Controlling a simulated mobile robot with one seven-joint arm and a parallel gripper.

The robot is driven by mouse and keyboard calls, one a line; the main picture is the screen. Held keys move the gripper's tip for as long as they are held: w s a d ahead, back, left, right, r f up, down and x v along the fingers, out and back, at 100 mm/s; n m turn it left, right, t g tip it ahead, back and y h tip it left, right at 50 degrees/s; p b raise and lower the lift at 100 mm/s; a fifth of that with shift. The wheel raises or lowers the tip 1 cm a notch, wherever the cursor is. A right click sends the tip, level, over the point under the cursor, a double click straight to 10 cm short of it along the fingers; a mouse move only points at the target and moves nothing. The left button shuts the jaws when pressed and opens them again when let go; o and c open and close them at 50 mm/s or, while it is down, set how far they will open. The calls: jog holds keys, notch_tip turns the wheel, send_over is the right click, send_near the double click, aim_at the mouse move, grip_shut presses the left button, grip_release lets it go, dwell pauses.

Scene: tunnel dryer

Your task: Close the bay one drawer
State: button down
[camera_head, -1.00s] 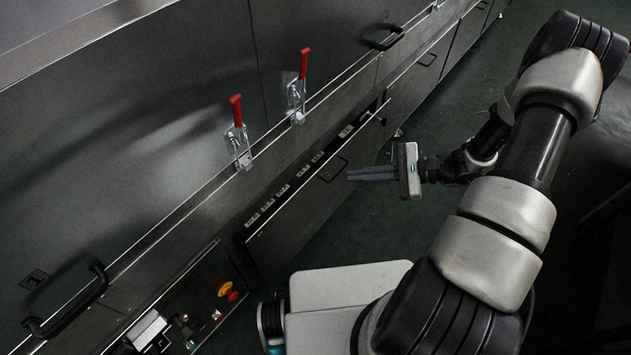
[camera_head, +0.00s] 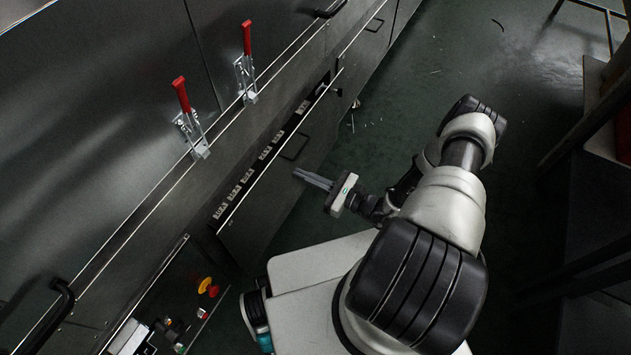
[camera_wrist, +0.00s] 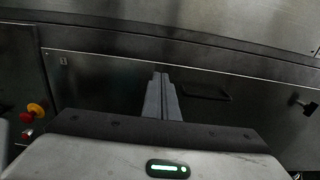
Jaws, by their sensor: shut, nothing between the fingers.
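The bay one drawer (camera_head: 270,192) is a dark metal front below the dryer's long panel. In the head view it stands partly out, with a row of small light labelled items (camera_head: 247,176) showing in the gap behind its top edge. Its black bar handle (camera_head: 294,146) is on the front, and it also shows in the wrist view (camera_wrist: 206,92), right of the fingers. My gripper (camera_head: 299,173) is shut and empty, its fingers pointing at the drawer front close to the handle. Whether the fingertips touch the front I cannot tell.
Two red-handled toggle clamps (camera_head: 181,95) (camera_head: 247,38) stand above the drawer. A control panel with a red and yellow button (camera_head: 208,287) is at lower left. A dark bench frame (camera_head: 590,130) stands at right.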

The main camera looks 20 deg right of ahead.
aim_at(272, 162)
jog(key=b+x, duration=0.1)
jog(key=x, duration=0.6)
jog(key=shift+w+a, duration=0.1)
jog(key=shift+w, duration=0.1)
jog(key=shift+w+a, duration=0.45)
jog(key=shift+a, duration=0.05)
jog(key=shift+w+a, duration=0.4)
jog(key=shift+s+d, duration=0.1)
